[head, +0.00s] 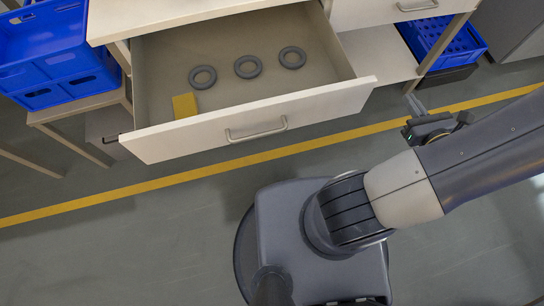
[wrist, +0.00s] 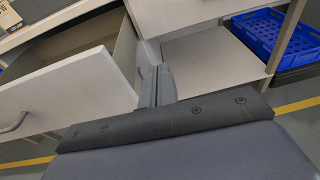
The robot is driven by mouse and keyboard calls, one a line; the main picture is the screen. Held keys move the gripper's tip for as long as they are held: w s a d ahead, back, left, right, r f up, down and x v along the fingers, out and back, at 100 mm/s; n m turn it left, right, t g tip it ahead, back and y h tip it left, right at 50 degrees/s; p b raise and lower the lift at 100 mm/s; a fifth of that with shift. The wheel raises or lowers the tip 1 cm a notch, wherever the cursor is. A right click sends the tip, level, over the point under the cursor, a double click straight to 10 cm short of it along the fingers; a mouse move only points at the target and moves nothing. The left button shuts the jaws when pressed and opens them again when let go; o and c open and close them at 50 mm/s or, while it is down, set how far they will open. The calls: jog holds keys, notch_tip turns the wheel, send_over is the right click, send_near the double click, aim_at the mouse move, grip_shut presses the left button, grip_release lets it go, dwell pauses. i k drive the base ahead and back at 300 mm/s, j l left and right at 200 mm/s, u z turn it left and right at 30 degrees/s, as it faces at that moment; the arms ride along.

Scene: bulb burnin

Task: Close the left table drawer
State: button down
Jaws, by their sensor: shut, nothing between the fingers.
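The left table drawer (head: 300,110) is pulled far out from under the tabletop in the head view. Its front panel carries a bar handle (head: 256,132). Inside lie three grey rings (head: 248,67) and a yellow block (head: 185,105). My gripper (head: 412,101) is shut and empty, to the right of the drawer front's right end and apart from it in the head view. In the wrist view the closed fingers (wrist: 157,84) point toward the table, just right of the drawer front (wrist: 75,95). Whether they touch it cannot be told there.
A closed right drawer (head: 385,8) sits beside the open one. A blue crate (head: 440,45) stands on the lower shelf at right. Blue crates (head: 60,50) stand on a side stand at left. A yellow floor line (head: 180,180) crosses open grey floor.

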aim_at(235, 110)
jog(key=k+j, duration=0.15)
jog(key=j, duration=0.25)
jog(key=k+j+u, duration=0.15)
jog(key=j, duration=0.2)
jog(key=k+j, duration=0.2)
jog(key=j, duration=0.2)
jog(key=k+j+u, duration=0.15)
jog(key=j, duration=0.25)
